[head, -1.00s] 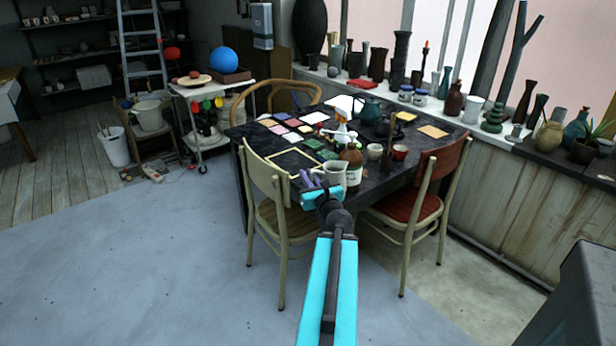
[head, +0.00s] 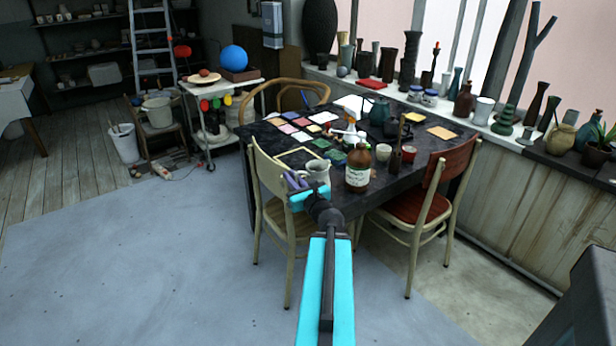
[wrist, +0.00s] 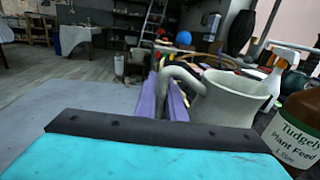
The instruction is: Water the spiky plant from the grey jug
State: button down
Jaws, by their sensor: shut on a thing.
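The pale grey jug (head: 316,169) is in my gripper (head: 296,181) at the table's near left edge. In the wrist view my purple fingers (wrist: 172,98) are closed on the handle of the jug (wrist: 228,98). The jug looks about upright. I cannot tell whether its base touches the table, and what is inside it is hidden. The spiky plant (head: 602,134) stands in a brown pot (head: 597,154) at the far right, on the ledge under the window, well away from my gripper.
A brown plant feed bottle (head: 357,173) stands just right of the jug. A cream chair (head: 270,178) and a red-seated chair (head: 432,185) flank the near side of the dark table (head: 371,194). Vases line the window sill. The grey floor (head: 150,260) at left is clear.

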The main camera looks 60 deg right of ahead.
jog(key=w+a+n+t+y, duration=0.1)
jog(key=w+a+n+y, duration=0.45)
jog(key=a, duration=0.75)
jog(key=w+a+n+t+y, duration=0.1)
jog(key=w+a+n+y, duration=0.35)
jog(key=w+a, duration=0.75)
jog(key=a+f+n+g+y, duration=0.1)
jog(key=a+n+g+y, duration=0.2)
jog(key=a, duration=1.3)
jog(key=a+f+n+g+y+p, duration=0.1)
jog(key=a+n+g+y, duration=0.2)
jog(key=a+y, duration=0.7)
jog(key=a+g, duration=0.1)
jog(key=a, duration=0.5)
jog(key=shift+s+a+f, duration=0.2)
jog(key=shift+s+f, duration=0.05)
jog(key=shift+s, duration=0.15)
